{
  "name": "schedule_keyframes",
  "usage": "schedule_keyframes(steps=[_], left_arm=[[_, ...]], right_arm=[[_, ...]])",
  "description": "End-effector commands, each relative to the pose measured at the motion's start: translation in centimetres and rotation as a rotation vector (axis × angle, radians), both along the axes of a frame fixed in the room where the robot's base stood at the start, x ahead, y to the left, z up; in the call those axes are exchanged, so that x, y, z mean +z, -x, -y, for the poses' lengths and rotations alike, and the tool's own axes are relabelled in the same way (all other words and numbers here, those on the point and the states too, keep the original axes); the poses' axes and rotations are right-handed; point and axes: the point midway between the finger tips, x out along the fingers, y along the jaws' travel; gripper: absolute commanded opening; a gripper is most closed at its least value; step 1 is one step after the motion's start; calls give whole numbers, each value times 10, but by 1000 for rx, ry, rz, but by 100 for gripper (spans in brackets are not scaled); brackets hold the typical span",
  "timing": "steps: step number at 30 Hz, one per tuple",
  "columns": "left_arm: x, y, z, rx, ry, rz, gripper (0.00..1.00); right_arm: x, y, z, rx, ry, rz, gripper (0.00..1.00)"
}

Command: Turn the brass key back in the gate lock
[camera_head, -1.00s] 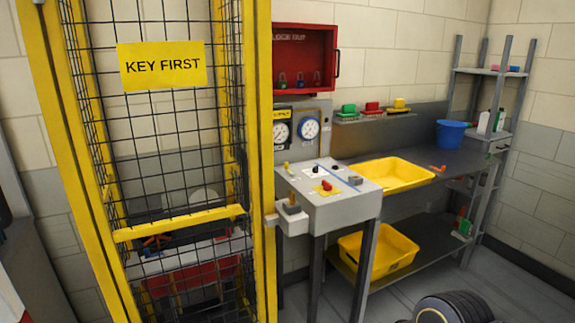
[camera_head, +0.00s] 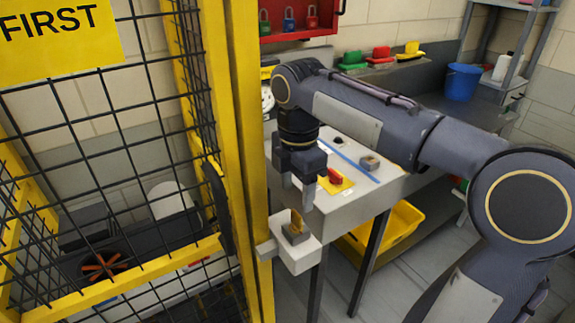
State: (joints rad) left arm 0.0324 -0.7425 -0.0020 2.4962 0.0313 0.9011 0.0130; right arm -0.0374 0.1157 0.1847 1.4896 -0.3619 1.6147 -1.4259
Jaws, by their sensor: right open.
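The brass key (camera_head: 296,219) stands upright in the gate lock (camera_head: 295,236), a grey block on a white bracket box (camera_head: 299,257) at the yellow gate post. My right gripper (camera_head: 297,199) points down just above the key, with its fingers apart and empty. A small gap seems to show between the fingertips and the key, but I cannot tell for sure whether they touch. The yellow-framed mesh gate (camera_head: 240,150) stands left of the lock. My left gripper is out of view.
The grey control stand (camera_head: 355,206) with a red knob (camera_head: 335,176) is right behind the gripper. A red lock-out cabinet (camera_head: 300,30) hangs behind.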

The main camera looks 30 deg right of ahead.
Motion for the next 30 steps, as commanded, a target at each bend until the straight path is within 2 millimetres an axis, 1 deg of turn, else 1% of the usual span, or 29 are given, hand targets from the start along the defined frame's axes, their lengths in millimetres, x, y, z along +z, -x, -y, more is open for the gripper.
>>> schedule_keyframes(steps=[2, 5, 12, 16, 21, 28, 29, 30], left_arm=[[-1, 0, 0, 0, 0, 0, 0], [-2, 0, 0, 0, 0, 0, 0], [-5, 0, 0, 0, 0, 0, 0], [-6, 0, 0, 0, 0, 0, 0], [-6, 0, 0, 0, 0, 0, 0], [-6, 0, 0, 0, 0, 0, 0], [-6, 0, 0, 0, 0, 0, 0], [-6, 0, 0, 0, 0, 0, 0]], right_arm=[[-5, -1, 0, 8, 2, -4, 56], [-16, 0, 0, 7, 2, -5, 56], [-54, 0, 0, 5, 1, -5, 56], [-69, 0, 1, 4, 2, -4, 56], [-77, 0, 0, 4, 1, -2, 56], [-78, 0, 0, 4, 1, -1, 56], [-78, 0, 0, 4, 1, -1, 55], [-77, 0, 0, 4, 1, -1, 50]])
